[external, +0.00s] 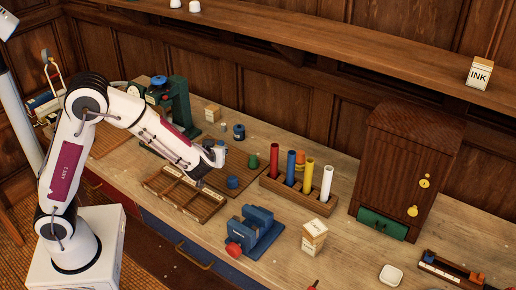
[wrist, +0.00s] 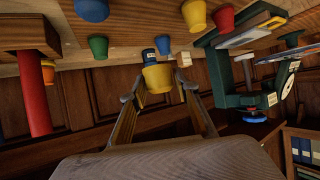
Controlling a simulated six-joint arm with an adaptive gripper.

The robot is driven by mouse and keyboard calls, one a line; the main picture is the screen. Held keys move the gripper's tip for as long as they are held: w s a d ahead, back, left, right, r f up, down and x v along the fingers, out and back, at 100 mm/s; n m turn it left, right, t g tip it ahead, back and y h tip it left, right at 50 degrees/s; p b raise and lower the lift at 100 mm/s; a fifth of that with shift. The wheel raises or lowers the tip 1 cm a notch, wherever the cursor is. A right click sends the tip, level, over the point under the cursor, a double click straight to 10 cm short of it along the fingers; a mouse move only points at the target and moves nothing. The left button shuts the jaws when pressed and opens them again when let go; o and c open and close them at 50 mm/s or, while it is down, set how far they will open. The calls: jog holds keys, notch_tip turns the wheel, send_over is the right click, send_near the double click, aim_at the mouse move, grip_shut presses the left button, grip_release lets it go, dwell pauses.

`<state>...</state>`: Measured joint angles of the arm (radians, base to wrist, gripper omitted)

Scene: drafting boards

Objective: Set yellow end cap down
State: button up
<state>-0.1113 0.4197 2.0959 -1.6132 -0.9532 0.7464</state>
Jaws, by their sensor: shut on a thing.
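The yellow end cap (wrist: 158,78) is a small tapered cup between the two fingertips of my gripper (wrist: 157,92) in the wrist view. My gripper is shut on it. A second yellow cap (wrist: 195,14) stands apart on the wooden surface. In the external view my gripper (external: 200,180) is low over the wooden compartment tray (external: 217,208), near its back right part. The held cap cannot be made out there. Whether it touches anything below is unclear.
A blue cap (external: 232,182) and a green cap (external: 254,162) stand right of my gripper. Coloured tubes stand in a rack (external: 270,184) farther right. A blue vise (external: 258,232) is in front, and a green press (external: 176,105) behind. Bare bench lies between tray and vise.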

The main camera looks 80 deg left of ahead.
jog(key=shift+s+a+n+g, duration=0.15)
jog(key=shift+s+n+g, duration=0.15)
jog(key=shift+s, duration=0.25)
jog(key=shift+f, duration=0.1)
send_over(216, 177)
jog(key=shift+a+f, duration=0.1)
jog(key=shift+f, duration=2.9)
jog(key=shift+f, duration=1.85)
jog(key=shift+f, duration=0.15)
jog(key=o, duration=0.8)
